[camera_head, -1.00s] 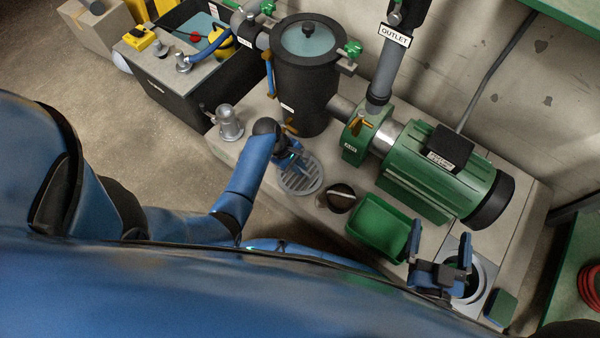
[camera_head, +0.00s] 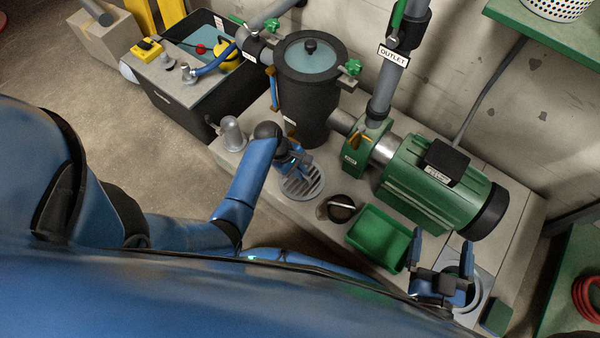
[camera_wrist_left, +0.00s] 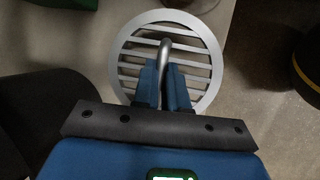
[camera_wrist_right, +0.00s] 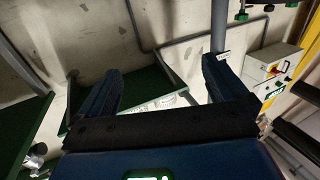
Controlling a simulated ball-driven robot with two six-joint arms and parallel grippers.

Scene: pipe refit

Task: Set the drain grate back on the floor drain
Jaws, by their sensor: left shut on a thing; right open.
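The drain grate (camera_head: 316,189) is a round grey slatted disc on the pale plinth in the head view. My left gripper (camera_head: 299,160) is over it, shut on its handle. In the left wrist view the fingers (camera_wrist_left: 163,80) close on the grate's curved metal handle (camera_wrist_left: 166,46). I cannot tell whether the grate is resting or slightly raised. A pale square plate with a round ringed opening (camera_head: 478,289), which looks like the floor drain, is at the plinth's right end, partly hidden by my right gripper (camera_head: 442,243). That gripper is open and empty above it.
A green tray (camera_head: 378,240) and a dark round piece (camera_head: 340,208) lie between the grate and the ringed opening. A green motor (camera_head: 440,185) and a dark cylindrical vessel (camera_head: 305,105) stand behind. A small grey fitting (camera_head: 233,133) stands left of the grate.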

